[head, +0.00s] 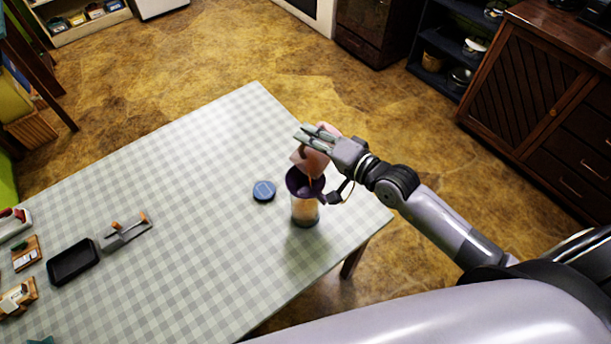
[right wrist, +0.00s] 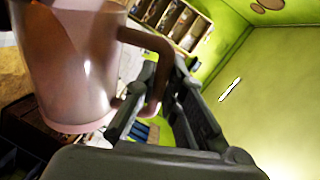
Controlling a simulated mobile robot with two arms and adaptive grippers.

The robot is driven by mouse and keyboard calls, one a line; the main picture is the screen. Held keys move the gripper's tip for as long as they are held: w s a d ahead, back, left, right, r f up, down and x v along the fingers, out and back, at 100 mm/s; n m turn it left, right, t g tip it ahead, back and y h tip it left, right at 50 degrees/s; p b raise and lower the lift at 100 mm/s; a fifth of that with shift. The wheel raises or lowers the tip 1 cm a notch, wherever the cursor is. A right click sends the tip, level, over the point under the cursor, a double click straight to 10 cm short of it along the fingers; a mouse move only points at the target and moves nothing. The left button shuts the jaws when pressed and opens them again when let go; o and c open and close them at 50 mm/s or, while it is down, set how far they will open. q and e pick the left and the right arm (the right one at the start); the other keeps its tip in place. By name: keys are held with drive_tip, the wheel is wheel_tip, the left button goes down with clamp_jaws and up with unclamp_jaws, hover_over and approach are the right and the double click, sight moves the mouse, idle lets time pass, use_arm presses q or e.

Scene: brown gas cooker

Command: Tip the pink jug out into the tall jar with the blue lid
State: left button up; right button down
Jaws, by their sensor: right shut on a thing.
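My right gripper (head: 316,133) is shut on the handle of the pink jug (head: 311,161). It holds the jug tilted above the tall jar (head: 305,211). In the right wrist view the see-through pink jug (right wrist: 75,65) fills the upper left, its handle between my fingers (right wrist: 158,105). A dark purple funnel (head: 299,187) sits in the jar's mouth. An orange streak shows between the jug and the funnel. The clear jar stands upright with orange stuff inside. The blue lid (head: 264,191) lies flat on the table, left of the jar. My left gripper is not in view.
The checked tablecloth (head: 200,200) is bare between the lid and the left-hand items. A black tray (head: 73,262), a grey holder with orange-brown parts (head: 125,232) and small wooden items (head: 27,253) lie at the left. The table's right edge is close to the jar.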

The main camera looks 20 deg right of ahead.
drive_tip(key=shift+s+a+n, duration=0.65)
drive_tip(key=shift+a+n, duration=0.25)
drive_tip(key=shift+a, duration=0.1)
idle(2.9)
